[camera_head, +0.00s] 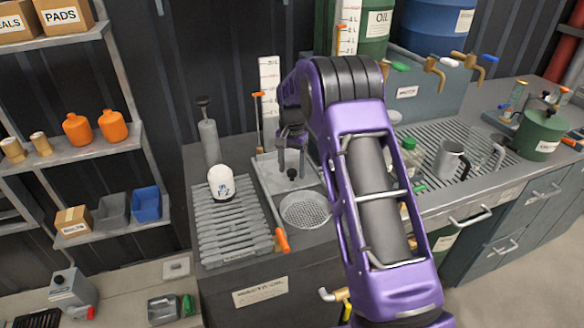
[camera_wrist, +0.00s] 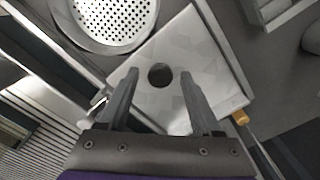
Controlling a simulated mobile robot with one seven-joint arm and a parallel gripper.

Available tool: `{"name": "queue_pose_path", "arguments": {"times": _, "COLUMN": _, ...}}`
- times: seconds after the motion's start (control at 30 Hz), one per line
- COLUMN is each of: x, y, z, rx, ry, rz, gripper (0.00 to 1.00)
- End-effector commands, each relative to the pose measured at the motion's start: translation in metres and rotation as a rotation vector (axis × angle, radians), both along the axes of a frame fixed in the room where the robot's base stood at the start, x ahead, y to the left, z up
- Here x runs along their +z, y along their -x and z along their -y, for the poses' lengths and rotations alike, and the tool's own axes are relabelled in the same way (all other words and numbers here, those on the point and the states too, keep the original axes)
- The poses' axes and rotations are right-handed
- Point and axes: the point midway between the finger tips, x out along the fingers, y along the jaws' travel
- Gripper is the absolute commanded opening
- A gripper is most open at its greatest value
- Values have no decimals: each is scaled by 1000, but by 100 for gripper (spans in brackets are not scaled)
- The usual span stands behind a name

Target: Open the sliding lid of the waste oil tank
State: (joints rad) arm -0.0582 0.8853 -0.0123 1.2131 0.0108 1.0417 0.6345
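The waste oil tank (camera_head: 215,282) is a dark box with a pale front label. On its top lies the sliding lid (camera_head: 270,175), a light grey plate with a small dark round knob (camera_head: 292,174). In the wrist view, the lid (camera_wrist: 185,45) fills the middle and the knob (camera_wrist: 160,75) shows from above. My gripper (camera_head: 292,158) points down over the lid. In the wrist view, its two fingers (camera_wrist: 158,76) are apart, one on each side of the knob, with gaps on both sides. Exact fingertip height is hard to tell.
A round perforated strainer (camera_head: 305,210) sits beside the lid. A ribbed drain rack (camera_head: 225,228) with a white filter (camera_head: 221,182) is to the left. An orange-handled rod (camera_head: 281,240) lies between them. A grey pump (camera_head: 209,140) stands behind. A grated sink counter is right.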

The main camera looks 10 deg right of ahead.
Motion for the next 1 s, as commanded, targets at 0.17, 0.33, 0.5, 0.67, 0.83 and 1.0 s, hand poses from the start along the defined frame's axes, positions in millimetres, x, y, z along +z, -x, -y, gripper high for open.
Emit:
{"name": "queue_pose_path", "arguments": {"times": 0.17, "x": 0, "y": 0, "z": 0, "rx": 0, "ry": 0, "rz": -1, "gripper": 69}}
{"name": "queue_pose_path", "arguments": {"times": 0.33, "x": 2, "y": 0, "z": 0, "rx": 0, "ry": -1, "rz": -1, "gripper": 69}}
{"name": "queue_pose_path", "arguments": {"times": 0.5, "x": 25, "y": -1, "z": 0, "rx": 0, "ry": 0, "rz": 4, "gripper": 69}}
{"name": "queue_pose_path", "arguments": {"times": 0.67, "x": 63, "y": -1, "z": 0, "rx": 0, "ry": 0, "rz": 4, "gripper": 69}}
{"name": "queue_pose_path", "arguments": {"times": 0.83, "x": 105, "y": -1, "z": 0, "rx": 1, "ry": 0, "rz": 4, "gripper": 69}}
{"name": "queue_pose_path", "arguments": {"times": 1.0, "x": 142, "y": 0, "z": 0, "rx": 1, "ry": -1, "rz": 3, "gripper": 69}}
